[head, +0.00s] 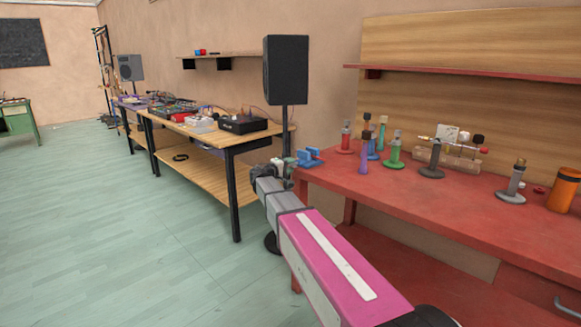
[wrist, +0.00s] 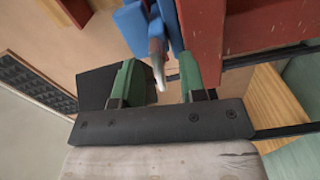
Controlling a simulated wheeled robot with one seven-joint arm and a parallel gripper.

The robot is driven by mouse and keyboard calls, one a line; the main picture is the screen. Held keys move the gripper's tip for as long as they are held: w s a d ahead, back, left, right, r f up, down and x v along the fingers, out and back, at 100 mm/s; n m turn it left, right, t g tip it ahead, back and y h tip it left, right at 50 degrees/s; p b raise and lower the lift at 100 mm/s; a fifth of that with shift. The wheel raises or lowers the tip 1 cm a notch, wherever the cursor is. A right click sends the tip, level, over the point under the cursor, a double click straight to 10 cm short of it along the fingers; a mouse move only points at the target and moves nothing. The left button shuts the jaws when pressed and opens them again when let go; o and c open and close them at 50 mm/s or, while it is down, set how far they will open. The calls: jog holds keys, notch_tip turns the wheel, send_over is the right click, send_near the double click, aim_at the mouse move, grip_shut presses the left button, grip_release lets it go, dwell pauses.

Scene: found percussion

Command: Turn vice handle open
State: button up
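In the head view my gripper (head: 286,164) is small, at the end of my arm, just left of the vice. I cannot tell whether a finger touches the handle.
The red workbench (head: 400,195) carries several coloured cylinder-shaped tools behind and right of the vice. A black speaker (head: 286,70) stands on a pole close behind my gripper. A wooden table (head: 205,135) with electronics is to the left. The floor at left is clear.

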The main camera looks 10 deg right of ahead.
jog(key=v, duration=1)
jog(key=s+d+f+m+g+y, duration=0.1)
jog(key=s+d+f+g+y, duration=0.2)
jog(key=s+d+f, duration=0.4)
jog(key=s+d+f+m+g+y, duration=0.1)
jog(key=s+d+f+g+y, duration=0.15)
jog(key=s+f, duration=0.5)
jog(key=s+f+m+g+y, duration=0.3)
jog(key=s+f+g+y, duration=0.2)
jog(key=s+f+y, duration=0.4)
jog(key=s+f, duration=0.4)
jog(key=s, duration=0.3)
jog(key=shift+s+m, duration=0.3)
jog(key=shift+m, duration=0.1)
jog(key=shift+d, duration=0.1)
